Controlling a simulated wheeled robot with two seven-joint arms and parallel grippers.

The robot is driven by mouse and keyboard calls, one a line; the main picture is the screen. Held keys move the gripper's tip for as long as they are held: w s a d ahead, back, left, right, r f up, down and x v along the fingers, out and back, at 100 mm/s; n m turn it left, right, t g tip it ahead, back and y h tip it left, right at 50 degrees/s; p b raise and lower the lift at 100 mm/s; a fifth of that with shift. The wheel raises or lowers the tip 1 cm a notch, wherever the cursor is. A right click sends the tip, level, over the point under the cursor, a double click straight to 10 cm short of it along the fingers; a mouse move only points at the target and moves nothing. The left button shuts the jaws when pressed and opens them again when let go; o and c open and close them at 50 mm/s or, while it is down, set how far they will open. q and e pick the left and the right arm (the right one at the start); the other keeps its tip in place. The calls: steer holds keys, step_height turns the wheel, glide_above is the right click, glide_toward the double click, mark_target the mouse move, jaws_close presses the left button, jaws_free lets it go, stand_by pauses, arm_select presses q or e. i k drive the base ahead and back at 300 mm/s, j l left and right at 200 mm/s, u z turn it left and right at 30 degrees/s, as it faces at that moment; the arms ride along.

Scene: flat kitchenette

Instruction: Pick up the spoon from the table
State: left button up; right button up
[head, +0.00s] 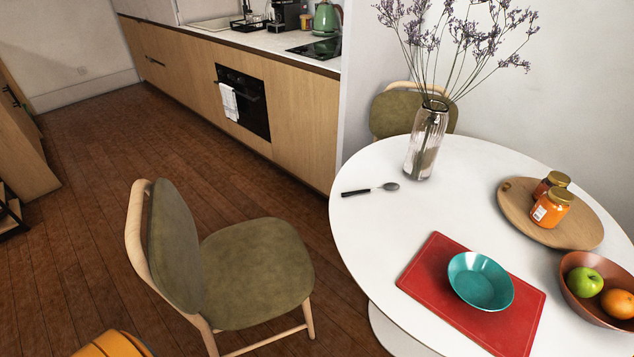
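A spoon (371,189) with a dark handle and a metal bowl lies flat on the white round table (380,225), near the table's left edge. Its handle points left and its bowl points right, toward the base of the glass vase. Nothing covers it. Neither of my grippers can be made out in the head view. An orange and black part at the bottom left edge of the picture may be mine.
A glass vase (426,143) with tall dried flowers stands right of the spoon. A red mat (423,273) with a teal bowl (480,281), a wooden board (575,236) with jars, and a fruit bowl (579,303) occupy the table's right. A chair (255,270) stands left of the table.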

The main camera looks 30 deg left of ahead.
mark_target(390, 186)
steer(key=u, duration=0.5)
steer(key=i+j+z, duration=0.1)
steer(key=j+z, duration=0.15)
steer(key=z, duration=0.2)
steer(key=i+j+z, duration=0.1)
steer(key=j+z, duration=0.2)
steer(key=z, duration=0.15)
steer(key=j+z, duration=0.35)
steer(key=z, duration=0.15)
